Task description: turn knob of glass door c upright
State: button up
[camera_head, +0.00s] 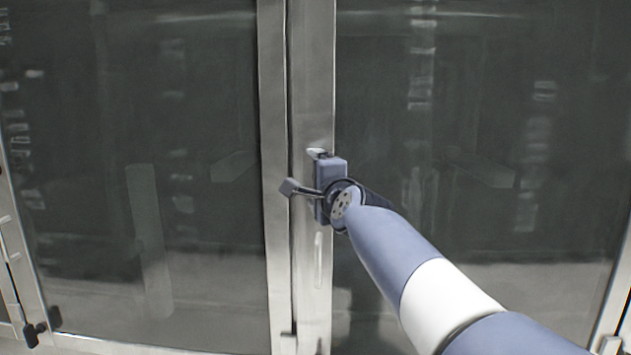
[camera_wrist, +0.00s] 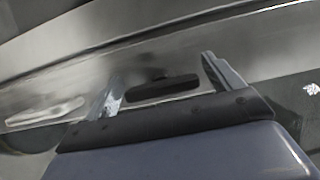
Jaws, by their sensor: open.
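The knob (camera_wrist: 163,89) is a small dark bar on the pale metal door frame (camera_head: 309,110). In the wrist view its long side lies roughly along the frame strip; its exact angle is hard to tell. My gripper (camera_wrist: 166,80) is open, with one finger on each side of the knob and gaps between. In the head view my gripper (camera_head: 328,187) is in front of the frame post, and it hides the knob there. I cannot tell whether the knob touches the gripper's dark base. Dark glass panels (camera_head: 180,120) (camera_head: 480,100) stand on both sides of the post.
A second upright frame strip (camera_head: 273,120) runs close to the left of the post. A black fitting (camera_head: 36,330) sits at the lower left. A pale slotted plate (camera_head: 318,260) is on the post below my gripper. Free room lies before the glass.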

jog(key=b+v, duration=0.2)
jog(key=v, duration=0.8)
jog(key=shift+s, duration=0.4)
jog(key=shift+w, duration=0.1)
jog(key=p+x, duration=0.2)
jog(key=x, duration=0.8)
jog(key=shift+w, duration=0.35)
